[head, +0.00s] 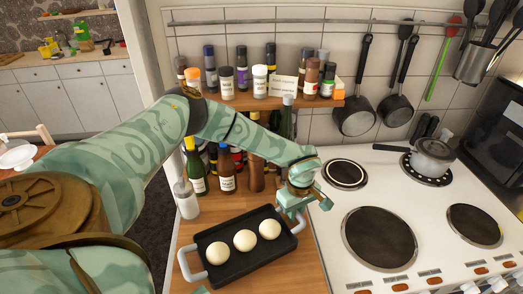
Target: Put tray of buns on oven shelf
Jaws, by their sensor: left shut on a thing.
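A black tray (244,267) with two light grey handles rests on the wooden counter, left of the cooker. Three pale round buns sit on it in a row: a left bun (219,252), a middle bun (245,240) and a right bun (269,229). My left gripper (295,208) reaches over from the left and is shut on the tray's right handle. The left handle (190,268) shows free. The oven shelf is not visible; only the cooker's top (408,196) and front knobs show.
A pan with a lid (432,156) stands on the back right hob plate. Bottles (197,172) line the counter behind the tray, under a spice shelf (262,100). A white bottle (187,199) stands at the counter's left edge. Pans and utensils hang on the wall.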

